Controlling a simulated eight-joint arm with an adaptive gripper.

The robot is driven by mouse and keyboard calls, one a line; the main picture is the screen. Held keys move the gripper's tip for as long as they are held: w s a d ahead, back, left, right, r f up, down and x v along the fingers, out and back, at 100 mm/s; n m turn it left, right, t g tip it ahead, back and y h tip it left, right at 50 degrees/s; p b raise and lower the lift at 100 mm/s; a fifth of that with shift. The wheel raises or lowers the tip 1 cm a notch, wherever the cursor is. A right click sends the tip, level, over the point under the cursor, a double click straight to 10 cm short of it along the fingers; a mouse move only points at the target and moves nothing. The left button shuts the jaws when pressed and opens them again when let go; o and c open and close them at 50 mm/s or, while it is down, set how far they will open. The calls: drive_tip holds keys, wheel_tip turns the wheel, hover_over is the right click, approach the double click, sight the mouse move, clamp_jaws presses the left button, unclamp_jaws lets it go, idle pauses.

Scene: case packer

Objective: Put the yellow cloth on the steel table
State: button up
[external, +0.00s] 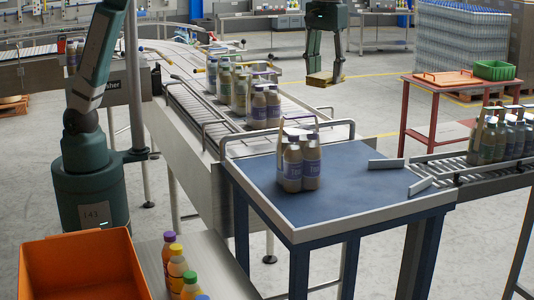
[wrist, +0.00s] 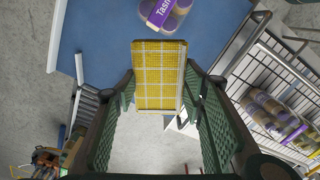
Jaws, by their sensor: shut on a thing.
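The yellow cloth (external: 326,79) is a folded, flat pad in my gripper (external: 325,72), held high in the air beyond the blue-topped table. In the wrist view the cloth (wrist: 158,72) shows a pale checked pattern and sits between the two green fingers of my gripper (wrist: 160,92). The fingers are shut on its sides. A bare steel table top (external: 228,268) shows at the lower front left, with several bottles along its left side. It is well apart from the cloth.
The blue-topped table (external: 352,212) carries a bottle pack (external: 301,168). The conveyor (external: 205,108) holds more packs, and another conveyor is at right. An orange crate (external: 82,268) stands front left. A red table (external: 437,98) with a green bin (external: 494,70) stands behind right.

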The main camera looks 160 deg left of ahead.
drive_tip(key=w+d+n, duration=0.3)
drive_tip(key=w+d, duration=0.1)
drive_tip(key=d, duration=0.5)
drive_tip(key=w+d+n, duration=0.3)
drive_tip(key=w+d, duration=0.1)
drive_tip(key=d, duration=0.6)
drive_tip(key=n, duration=0.7)
hover_over(217, 264)
wheel_tip(217, 264, down, 36)
drive_tip(key=shift+w+p, duration=0.15)
drive_tip(key=shift+p, duration=0.2)
drive_tip(key=shift+f, duration=0.1)
drive_tip(key=shift+f, duration=2.9)
drive_tip(key=shift+f, duration=2.05)
drive_tip(key=shift+f, duration=0.2)
